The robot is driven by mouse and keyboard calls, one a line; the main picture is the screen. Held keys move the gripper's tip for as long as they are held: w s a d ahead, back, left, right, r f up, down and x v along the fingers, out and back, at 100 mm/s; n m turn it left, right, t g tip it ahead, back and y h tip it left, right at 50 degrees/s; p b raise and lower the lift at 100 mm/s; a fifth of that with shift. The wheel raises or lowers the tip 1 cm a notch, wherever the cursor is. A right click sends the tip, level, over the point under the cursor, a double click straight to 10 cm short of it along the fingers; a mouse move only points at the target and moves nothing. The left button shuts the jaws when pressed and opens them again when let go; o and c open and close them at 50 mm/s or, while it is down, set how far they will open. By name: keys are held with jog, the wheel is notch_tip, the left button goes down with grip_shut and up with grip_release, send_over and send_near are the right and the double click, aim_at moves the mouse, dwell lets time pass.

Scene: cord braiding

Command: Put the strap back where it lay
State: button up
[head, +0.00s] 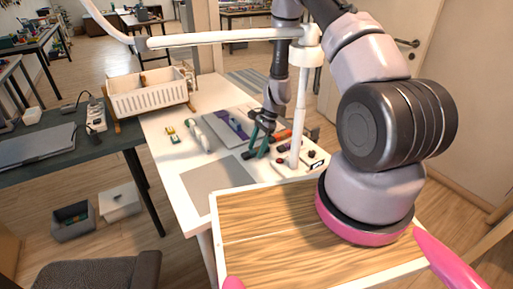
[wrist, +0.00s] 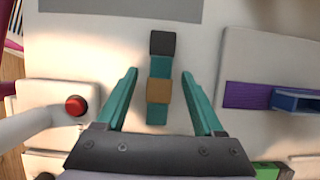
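The strap (wrist: 158,112) is a short teal strip with a dark grey block at one end and a tan band around it. In the wrist view it lies on the white table, between the two fingers of my gripper (wrist: 159,72). The teal fingers are spread, with a gap on each side of the strap, so my gripper is open and not touching its sides. In the head view my gripper (head: 257,149) is low over the table, beside the white post; I cannot make out the strap there.
A purple strip (wrist: 245,95) with a blue piece lies on a pale board at right; a red button (wrist: 76,105) is at left. The grey mat (head: 214,177) is bare. A white post (head: 298,120), basket (head: 150,98) and wooden tray (head: 265,255) are nearby.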

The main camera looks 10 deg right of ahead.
jog(key=v, duration=1.2)
jog(key=shift+r, duration=0.1)
